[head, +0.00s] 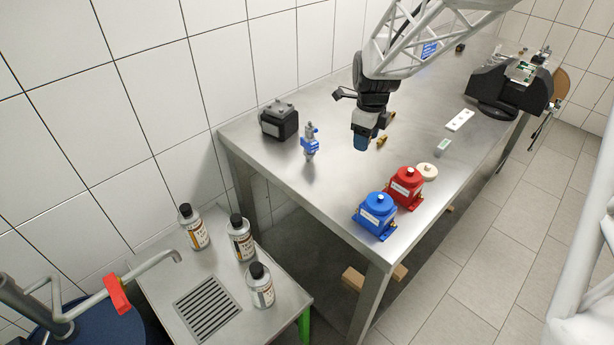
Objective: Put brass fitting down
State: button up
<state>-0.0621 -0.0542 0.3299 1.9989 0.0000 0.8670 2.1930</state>
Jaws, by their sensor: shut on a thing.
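My gripper (364,140) is over the middle of the steel table (300,100), pointing down, with its dark body above a blue-grey lower end. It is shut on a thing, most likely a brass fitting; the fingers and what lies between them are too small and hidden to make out. One small brass-coloured piece (382,140) shows just right of the gripper's lower end. A second brass-coloured piece (391,115) shows a little higher, partly behind the gripper. I cannot tell which of them is held or touches the table.
A blue pump (376,215) and a red pump (405,188) stand near the front edge, beside a cream round part (427,171). A blue-and-silver valve (310,142) and a dark block (279,120) are left. Bottles (240,238) stand on a lower side table.

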jog(key=shift+r, duration=0.1)
jog(key=shift+r, duration=0.65)
notch_tip(320, 180, up, 4)
jog(key=w+a+n, duration=0.2)
jog(key=a, duration=4.3)
notch_tip(320, 180, down, 25)
jog(key=a, duration=0.1)
jog(key=shift+s, duration=0.3)
jog(key=shift+f, duration=0.2)
notch_tip(320, 180, down, 14)
